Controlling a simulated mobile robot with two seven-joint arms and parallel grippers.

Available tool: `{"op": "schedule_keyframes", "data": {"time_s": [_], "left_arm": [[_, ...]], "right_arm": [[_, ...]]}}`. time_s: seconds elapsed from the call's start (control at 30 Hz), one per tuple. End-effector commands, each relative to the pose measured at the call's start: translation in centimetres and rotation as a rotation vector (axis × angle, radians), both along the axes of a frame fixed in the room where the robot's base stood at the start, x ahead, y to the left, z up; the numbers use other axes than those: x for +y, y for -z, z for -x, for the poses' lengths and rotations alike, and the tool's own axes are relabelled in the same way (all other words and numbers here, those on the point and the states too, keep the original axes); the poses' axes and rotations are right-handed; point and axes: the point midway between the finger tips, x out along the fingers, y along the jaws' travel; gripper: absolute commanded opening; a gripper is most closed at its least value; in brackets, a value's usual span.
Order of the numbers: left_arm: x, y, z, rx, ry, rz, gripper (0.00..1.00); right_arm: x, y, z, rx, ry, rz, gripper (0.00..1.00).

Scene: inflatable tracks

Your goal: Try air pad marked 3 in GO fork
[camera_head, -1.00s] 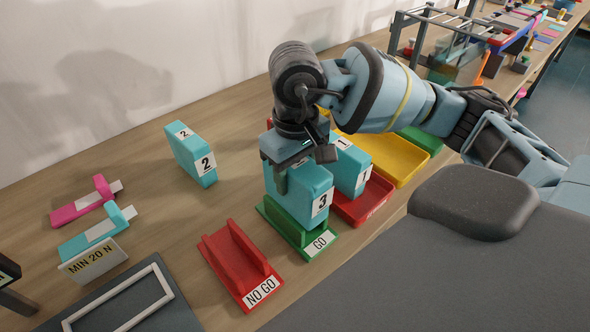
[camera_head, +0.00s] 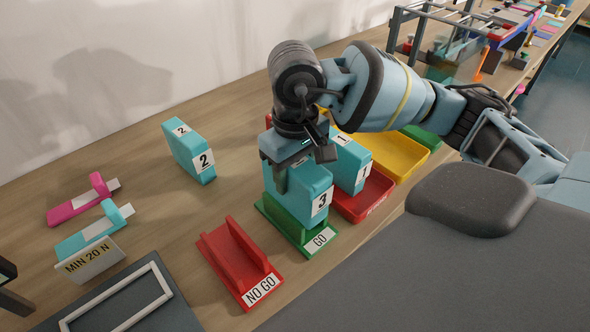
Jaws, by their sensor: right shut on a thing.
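The teal air pad marked 3 (camera_head: 311,197) stands upright in the green GO fork (camera_head: 318,241), its lower part between or on the fork's walls; I cannot tell how deep it sits. My right gripper (camera_head: 282,172) comes from above and is shut on the pad's upper part; a dark finger shows on its near left face. The red NO GO fork (camera_head: 238,262) is empty, to the left and front of the GO fork. My left gripper is not in view.
Air pad 1 (camera_head: 352,165) stands in a red tray (camera_head: 371,200) right behind pad 3. Air pad 2 (camera_head: 190,152) stands free at the left. A yellow tray (camera_head: 400,160) lies farther right.

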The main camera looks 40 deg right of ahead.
Motion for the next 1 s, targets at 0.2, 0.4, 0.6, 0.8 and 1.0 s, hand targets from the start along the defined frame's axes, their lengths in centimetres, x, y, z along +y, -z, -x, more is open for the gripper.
{"op": "schedule_keyframes", "data": {"time_s": [0.2, 0.4, 0.6, 0.8, 1.0], "left_arm": [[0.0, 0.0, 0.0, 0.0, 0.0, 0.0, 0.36], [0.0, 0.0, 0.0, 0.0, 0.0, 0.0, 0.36], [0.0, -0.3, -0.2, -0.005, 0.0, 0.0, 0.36], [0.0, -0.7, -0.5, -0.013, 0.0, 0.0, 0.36], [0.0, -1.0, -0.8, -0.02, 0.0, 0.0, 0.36]], "right_arm": [[0.0, 0.0, 0.0, 0.001, 0.0, 0.0, 0.23], [0.0, 0.0, 0.0, 0.001, 0.0, 0.0, 0.23], [0.0, -0.5, 0.0, 0.0, 0.0, -0.001, 0.23], [0.0, -1.2, 0.0, -0.001, 0.0, 0.0, 0.23], [0.0, -1.9, 0.0, -0.001, 0.0, 0.0, 0.23]]}}
